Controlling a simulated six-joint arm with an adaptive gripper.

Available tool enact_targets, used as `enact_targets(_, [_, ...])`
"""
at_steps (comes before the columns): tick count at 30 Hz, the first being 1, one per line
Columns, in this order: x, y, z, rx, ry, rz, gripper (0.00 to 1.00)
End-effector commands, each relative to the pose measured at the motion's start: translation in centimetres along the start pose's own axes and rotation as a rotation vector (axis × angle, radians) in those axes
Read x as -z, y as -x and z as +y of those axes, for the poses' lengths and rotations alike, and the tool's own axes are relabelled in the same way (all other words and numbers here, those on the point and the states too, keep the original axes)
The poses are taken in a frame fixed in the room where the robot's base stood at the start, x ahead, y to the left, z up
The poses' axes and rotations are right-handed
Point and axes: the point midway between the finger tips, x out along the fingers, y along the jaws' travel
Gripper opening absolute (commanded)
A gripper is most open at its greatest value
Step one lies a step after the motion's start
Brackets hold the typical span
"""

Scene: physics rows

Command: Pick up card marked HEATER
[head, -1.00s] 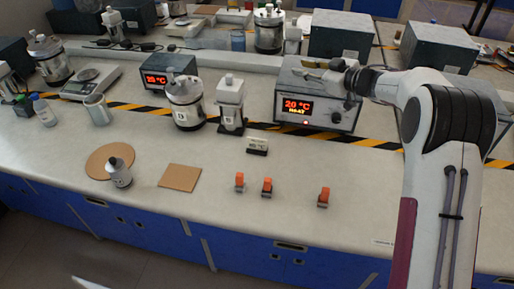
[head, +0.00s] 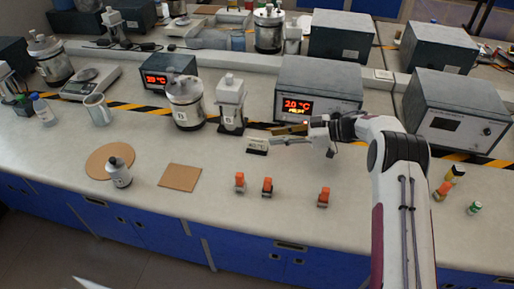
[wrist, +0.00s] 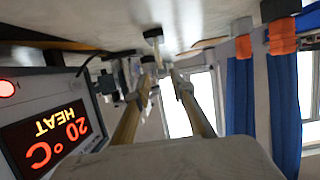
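A small pale card (head: 257,144) stands in a dark base on the bench, in front of the display box. Its lettering is too small to read for certain. A small pale piece on a dark base, apparently this card (wrist: 153,34), shows beyond my fingertips in the wrist view. My gripper (head: 272,136) is just right of the card in the head view, with its fingers pointing left towards it. The fingers are apart with nothing between them, as the wrist view also shows (wrist: 163,76). I cannot tell the exact gap between fingertips and card.
The display box (head: 318,88) reading HEAT stands close behind my gripper. A white bottle-like vessel (head: 230,102) and a metal canister (head: 185,102) stand left of it. Several orange-topped pieces (head: 267,187) stand in front.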

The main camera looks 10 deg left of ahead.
Motion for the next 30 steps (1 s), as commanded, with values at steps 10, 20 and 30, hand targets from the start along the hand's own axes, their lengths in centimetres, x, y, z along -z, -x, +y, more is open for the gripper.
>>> enact_targets(10, [0.0,-0.2,0.0,0.0,0.001,0.0,0.24])
enact_targets(20, [0.1,-2.4,0.0,0.0,0.001,0.0,0.24])
enact_targets(30, [0.1,-2.6,0.0,-0.001,0.001,0.0,0.24])
